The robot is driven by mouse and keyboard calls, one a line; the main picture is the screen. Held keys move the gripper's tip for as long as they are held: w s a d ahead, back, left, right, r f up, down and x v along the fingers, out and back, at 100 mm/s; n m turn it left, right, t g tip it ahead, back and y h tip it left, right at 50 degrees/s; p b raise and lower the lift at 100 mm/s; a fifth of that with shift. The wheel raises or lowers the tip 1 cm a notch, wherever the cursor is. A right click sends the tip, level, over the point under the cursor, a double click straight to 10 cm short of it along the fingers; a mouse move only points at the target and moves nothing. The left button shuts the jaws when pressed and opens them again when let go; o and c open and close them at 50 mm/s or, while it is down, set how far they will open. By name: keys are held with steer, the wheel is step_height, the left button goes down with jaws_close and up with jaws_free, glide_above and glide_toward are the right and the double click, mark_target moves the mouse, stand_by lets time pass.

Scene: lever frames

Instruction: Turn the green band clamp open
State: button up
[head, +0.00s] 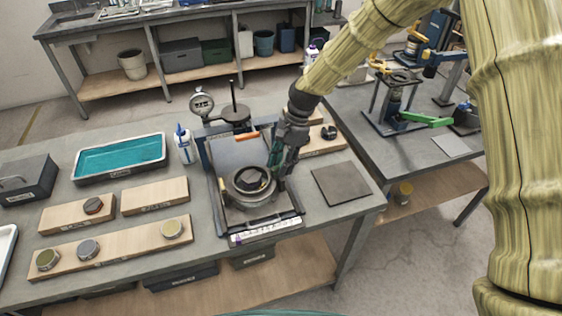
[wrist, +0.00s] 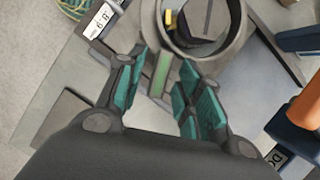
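The clamp's green lever (wrist: 161,73) sticks out from the side of a round grey ring (wrist: 240,25) in the wrist view. In the head view the ring (head: 236,197) sits in a dark frame on the near bench, with a dark round part inside it. My gripper (wrist: 162,66) is open, with its teal-padded fingers on either side of the green lever. A gap shows at the left finger; the right finger is very close, and I cannot tell whether it touches. In the head view my gripper (head: 277,160) is at the ring's upper right, and the lever is hard to make out there.
A dial gauge (head: 201,104) and a white bottle (head: 184,144) stand behind and left of the frame. A flat grey plate (head: 341,183) lies right of it. Wooden boards with knobs (head: 110,248) lie left. Another fixture with a green lever (head: 427,119) stands on the right bench.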

steer(key=shift+s+r, duration=0.1)
jaws_close()
steer(key=shift+n, duration=0.4)
steer(key=n+h, duration=0.1)
steer(key=n, duration=0.1)
steer(key=shift+n+g, duration=0.3)
steer(key=shift+g, duration=0.1)
steer(key=n+h, duration=0.1)
steer(key=n, duration=0.2)
steer(key=shift+a+n, duration=0.1)
steer(key=shift+n, duration=0.3)
steer(key=n+h, duration=0.1)
steer(key=n, duration=0.2)
steer(key=n+h, duration=0.1)
steer(key=n, duration=0.1)
steer(key=shift+n+g+h, duration=0.3)
steer(key=shift+n+h, duration=0.1)
steer(key=shift+n, duration=0.3)
